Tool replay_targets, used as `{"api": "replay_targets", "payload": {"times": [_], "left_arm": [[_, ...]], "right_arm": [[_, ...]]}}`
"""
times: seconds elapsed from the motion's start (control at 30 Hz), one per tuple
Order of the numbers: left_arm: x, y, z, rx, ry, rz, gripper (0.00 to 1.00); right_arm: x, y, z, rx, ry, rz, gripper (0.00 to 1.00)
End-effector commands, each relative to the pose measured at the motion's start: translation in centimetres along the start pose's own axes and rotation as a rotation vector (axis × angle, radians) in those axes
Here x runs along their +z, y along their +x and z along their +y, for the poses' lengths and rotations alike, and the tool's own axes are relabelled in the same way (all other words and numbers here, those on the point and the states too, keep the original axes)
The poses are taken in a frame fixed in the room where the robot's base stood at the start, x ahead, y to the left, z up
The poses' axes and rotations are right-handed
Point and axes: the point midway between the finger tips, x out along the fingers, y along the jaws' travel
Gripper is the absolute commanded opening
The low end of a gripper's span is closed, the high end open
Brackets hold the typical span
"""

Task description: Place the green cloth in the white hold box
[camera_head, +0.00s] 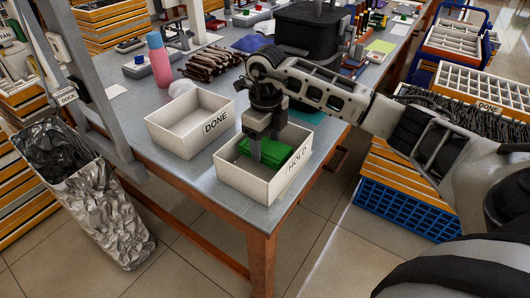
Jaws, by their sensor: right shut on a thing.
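The green cloth (276,151) is folded and shows inside the white hold box (250,184), which stands at the table's front corner with "HOLD" on its right side. My right gripper (256,157) points down into the box from above, at the cloth's left part. Its fingers are shut on the cloth, and the fingertips are partly hidden against it. I cannot tell whether the cloth touches the box floor. My left gripper is not in view.
A white box marked "DONE" (180,142) stands just left of the hold box. A foil-lined bin (95,210) is on the floor at left.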

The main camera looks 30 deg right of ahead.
Motion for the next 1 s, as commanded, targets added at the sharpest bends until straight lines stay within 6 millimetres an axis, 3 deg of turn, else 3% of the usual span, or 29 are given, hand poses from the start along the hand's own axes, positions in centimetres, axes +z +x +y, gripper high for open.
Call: {"api": "replay_targets", "payload": {"times": [0.27,0.63,0.67,0.73,1.0], "left_arm": [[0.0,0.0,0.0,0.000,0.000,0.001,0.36],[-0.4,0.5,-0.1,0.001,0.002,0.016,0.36],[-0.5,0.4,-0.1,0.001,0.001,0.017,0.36],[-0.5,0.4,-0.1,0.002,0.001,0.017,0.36],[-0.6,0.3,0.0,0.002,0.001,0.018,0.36]], "right_arm": [[0.0,3.5,0.1,0.001,0.000,0.002,0.40],[0.0,4.1,0.0,-0.001,-0.001,0.000,0.40],[0.0,4.0,0.0,-0.001,-0.001,0.000,0.65],[0.0,4.0,0.0,-0.001,-0.001,0.000,0.84],[0.0,3.9,0.0,0.000,-0.001,0.000,0.84]]}}
